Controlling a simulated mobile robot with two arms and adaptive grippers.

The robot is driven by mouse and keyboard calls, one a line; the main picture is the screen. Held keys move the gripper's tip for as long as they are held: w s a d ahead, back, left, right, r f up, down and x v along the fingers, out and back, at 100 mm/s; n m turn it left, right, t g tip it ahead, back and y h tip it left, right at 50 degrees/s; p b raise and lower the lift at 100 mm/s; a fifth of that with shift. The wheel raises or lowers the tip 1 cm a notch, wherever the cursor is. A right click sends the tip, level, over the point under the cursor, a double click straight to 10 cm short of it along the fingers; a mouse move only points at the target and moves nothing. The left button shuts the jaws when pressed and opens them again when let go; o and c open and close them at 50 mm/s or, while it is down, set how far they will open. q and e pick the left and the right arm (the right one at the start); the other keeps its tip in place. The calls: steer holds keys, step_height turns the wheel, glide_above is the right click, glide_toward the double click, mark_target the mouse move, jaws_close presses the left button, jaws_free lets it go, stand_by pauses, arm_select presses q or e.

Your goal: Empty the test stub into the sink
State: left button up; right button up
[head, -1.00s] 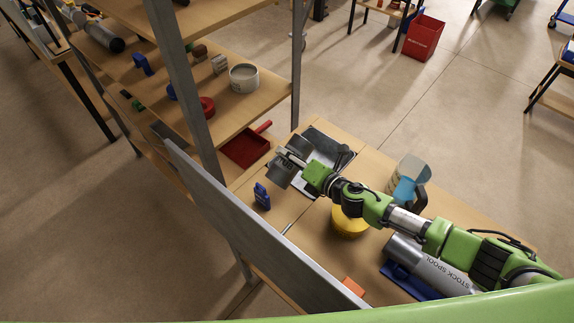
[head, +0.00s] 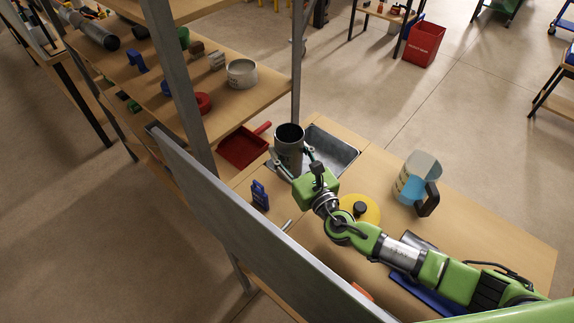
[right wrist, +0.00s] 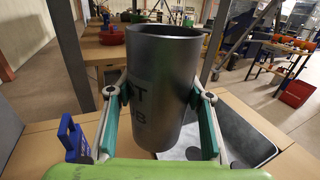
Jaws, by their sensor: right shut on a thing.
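The test stub (head: 289,146) is a dark grey open-topped cylinder with partly hidden lettering. It stands upright in my right gripper (head: 296,160), which is shut on its sides. In the right wrist view the stub (right wrist: 163,85) fills the middle, with the teal fingers of the gripper on both sides; its inside is mostly hidden. The sink (head: 345,150) is a grey metal basin set in the worktop; the stub overlaps its left part in the head view. The sink also shows behind the stub in the right wrist view (right wrist: 245,140). My left gripper is not in view.
A blue upright tool (head: 260,195) stands left of the arm. A yellow disc (head: 372,207) with a black knob and a blue-banded jug (head: 415,180) are on the worktop. A red tray (head: 243,150) and shelf post (head: 180,85) are at left.

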steer(key=s+a+r+p, duration=0.4)
steer(key=p, duration=0.1)
steer(key=shift+s+a, duration=0.15)
steer(key=shift+a, duration=0.05)
steer(key=shift+r, duration=0.1)
stand_by(0.5)
steer(key=s+d+r+m+h+b, duration=0.1)
steer(key=s+d+m+h+b, duration=0.1)
steer(key=s+d+b, duration=0.4)
steer(key=s+d+r+m+t+h+b, duration=0.1)
steer(key=s+d+h+b, duration=0.3)
steer(key=d, duration=0.9)
steer(key=shift+s+m+h+b, duration=0.4)
steer(key=shift+s+m+b, duration=0.45)
steer(key=shift+s, duration=0.15)
steer(key=shift+w+a+r, duration=0.1)
steer(key=shift+a, duration=0.05)
